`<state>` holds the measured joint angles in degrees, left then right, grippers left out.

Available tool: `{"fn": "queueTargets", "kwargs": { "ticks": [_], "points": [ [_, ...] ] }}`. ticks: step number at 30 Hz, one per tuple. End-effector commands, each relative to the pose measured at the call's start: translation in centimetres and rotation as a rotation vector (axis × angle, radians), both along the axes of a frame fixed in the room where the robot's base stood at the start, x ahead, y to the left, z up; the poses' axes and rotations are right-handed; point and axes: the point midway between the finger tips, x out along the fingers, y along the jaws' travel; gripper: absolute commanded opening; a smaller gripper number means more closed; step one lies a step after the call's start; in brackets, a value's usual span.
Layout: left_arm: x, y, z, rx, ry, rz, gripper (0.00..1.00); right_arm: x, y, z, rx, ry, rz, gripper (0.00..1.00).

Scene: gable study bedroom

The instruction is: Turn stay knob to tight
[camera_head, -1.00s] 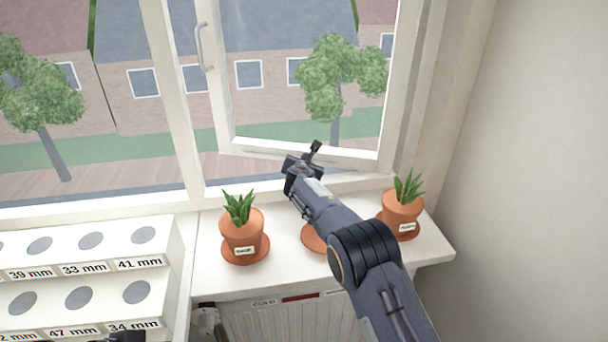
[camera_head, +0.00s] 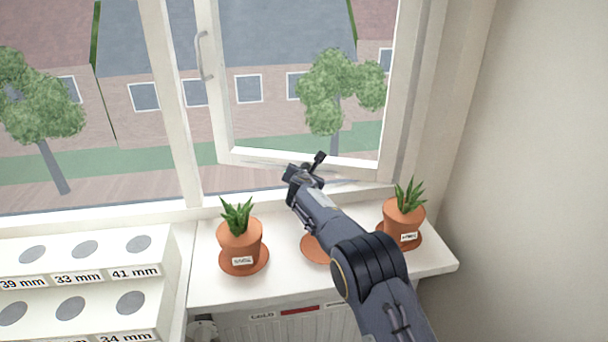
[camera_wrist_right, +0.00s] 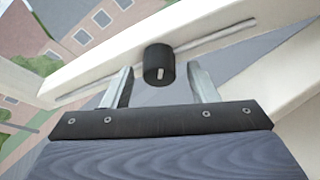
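The stay knob (camera_wrist_right: 158,63) is a short black cylinder with a white mark on its face. It sits on a thin metal stay bar (camera_wrist_right: 215,37) along the lower window frame. My right gripper (camera_wrist_right: 162,84) is open in the wrist view, one finger on each side of the knob's near end. I cannot tell whether either finger touches it. In the head view my right gripper (camera_head: 305,170) is at the bottom of the open window sash (camera_head: 300,158), and its fingers are too small to read there. My left gripper is not in view.
Potted plants stand on the white sill (camera_head: 285,285): one at left (camera_head: 240,243), one at right (camera_head: 403,217). A terracotta saucer (camera_head: 314,248) shows partly behind my right arm. A white stepped rack (camera_head: 60,285) with labelled round holes is at lower left. A radiator is below.

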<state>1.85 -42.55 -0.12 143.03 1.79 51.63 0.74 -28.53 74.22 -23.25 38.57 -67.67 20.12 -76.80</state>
Motion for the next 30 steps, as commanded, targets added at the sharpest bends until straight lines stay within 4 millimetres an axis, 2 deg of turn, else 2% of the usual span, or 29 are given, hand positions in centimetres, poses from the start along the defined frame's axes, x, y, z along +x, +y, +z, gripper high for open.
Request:
{"fn": "queueTargets", "kwargs": {
  "ticks": [8,11,22,30],
  "points": [
    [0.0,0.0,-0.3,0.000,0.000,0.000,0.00,-0.3,0.1,0.0,-0.002,-0.001,0.003,0.53],
    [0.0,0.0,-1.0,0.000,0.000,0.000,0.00,-1.1,0.2,0.3,-0.004,-0.002,0.004,0.53],
    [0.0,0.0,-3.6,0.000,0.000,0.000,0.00,-6.2,0.2,2.1,-0.001,-0.002,0.002,0.53],
    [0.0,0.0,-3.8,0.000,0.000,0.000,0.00,-7.4,0.1,2.6,-0.001,0.000,0.000,0.53]
  ]
}}
